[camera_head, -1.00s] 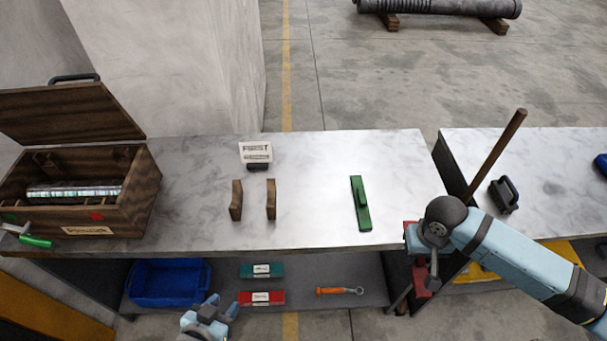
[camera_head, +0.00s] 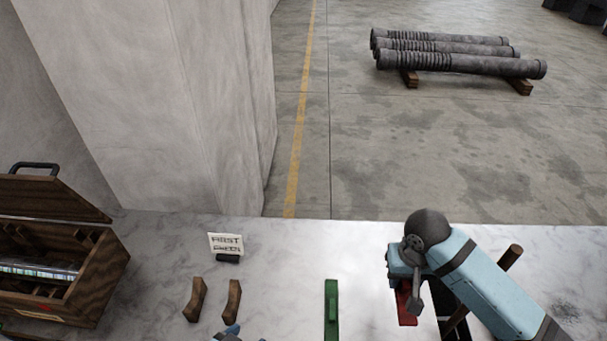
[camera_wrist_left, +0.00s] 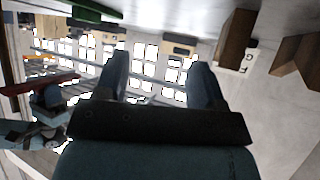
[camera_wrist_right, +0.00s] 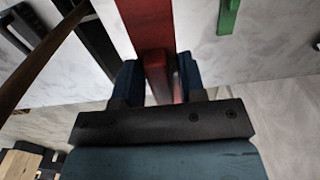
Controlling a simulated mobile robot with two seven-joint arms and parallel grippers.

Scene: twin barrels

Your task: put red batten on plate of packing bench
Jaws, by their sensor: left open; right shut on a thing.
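The red batten (camera_head: 406,304) is in my right gripper (camera_head: 405,275), which is shut on it near the right end of the packing bench (camera_head: 285,275). In the right wrist view the batten (camera_wrist_right: 150,30) runs away from between the closed fingers. Whether it touches the bench is unclear. A green batten (camera_head: 331,308) lies on the bench top, left of the red one. I cannot make out a separate plate edge. My left gripper (camera_head: 236,334) is mostly cut off at the bottom edge; in the left wrist view (camera_wrist_left: 158,78) its fingers are apart and empty.
Two wooden blocks (camera_head: 195,299) (camera_head: 232,300) stand left of the green batten. A sign (camera_head: 226,245), seemingly reading FIRST GREEN, stands behind them. An open wooden chest (camera_head: 70,270) is at far left. A brown pole (camera_head: 509,257) rises by my right arm. Bench top between is clear.

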